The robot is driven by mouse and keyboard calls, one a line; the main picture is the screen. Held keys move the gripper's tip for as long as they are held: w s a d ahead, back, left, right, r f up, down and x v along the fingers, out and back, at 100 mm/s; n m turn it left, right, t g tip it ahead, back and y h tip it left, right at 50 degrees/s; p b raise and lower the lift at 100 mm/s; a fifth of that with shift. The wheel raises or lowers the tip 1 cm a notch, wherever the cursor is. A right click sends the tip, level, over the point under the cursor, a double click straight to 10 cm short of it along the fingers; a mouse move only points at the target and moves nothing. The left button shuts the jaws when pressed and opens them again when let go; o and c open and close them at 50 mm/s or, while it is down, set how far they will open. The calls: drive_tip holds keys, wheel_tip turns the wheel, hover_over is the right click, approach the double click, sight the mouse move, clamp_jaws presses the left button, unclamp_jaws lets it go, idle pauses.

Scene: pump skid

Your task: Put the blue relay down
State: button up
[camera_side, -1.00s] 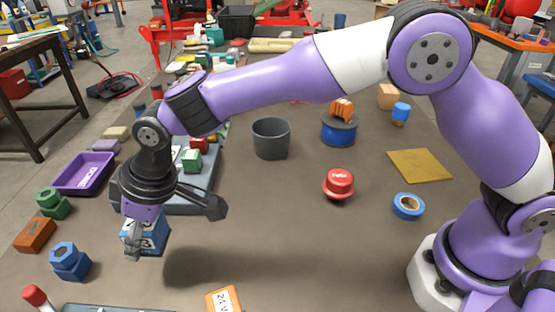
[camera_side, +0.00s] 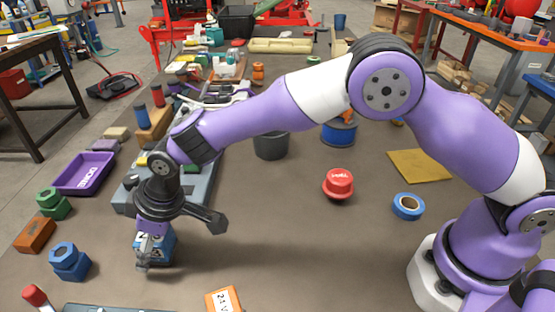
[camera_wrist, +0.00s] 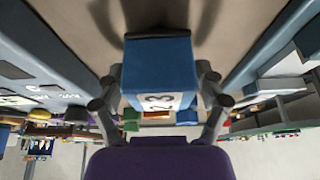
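The blue relay (camera_side: 165,247) is a blue block with a white labelled face. My gripper (camera_side: 146,252) is shut on it, low over the brown table at the left. In the wrist view the blue relay (camera_wrist: 158,75) sits between the two fingers of my gripper (camera_wrist: 160,92), with its white numbered label facing the camera. Its shadow shows on the table just beyond it. I cannot tell whether its underside touches the table.
A blue hex nut stack (camera_side: 70,262) stands left of the relay, with an orange block (camera_side: 36,235) and a purple tray (camera_side: 85,174) farther left. An orange labelled block (camera_side: 222,301) lies to the front right. A red button (camera_side: 338,184) stands right; the table between is clear.

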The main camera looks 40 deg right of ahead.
idle(0.3)
drive_tip(key=v, duration=1.2)
drive_tip(key=s+d+r+m+t+h, duration=0.1)
drive_tip(key=s+d+r+m, duration=0.15)
drive_tip(key=d, duration=0.45)
drive_tip(key=s+d+r+m, duration=0.1)
drive_tip(key=d+r, duration=0.3)
drive_tip(key=d, duration=0.2)
drive_tip(key=s+d+f+m+t+h, duration=0.1)
drive_tip(key=s+d+m, duration=0.4)
drive_tip(key=s+d, duration=0.7)
drive_tip(key=shift+d+f+h, duration=0.15)
drive_tip(key=shift+d+h, duration=0.55)
drive_tip(key=shift+d, duration=0.3)
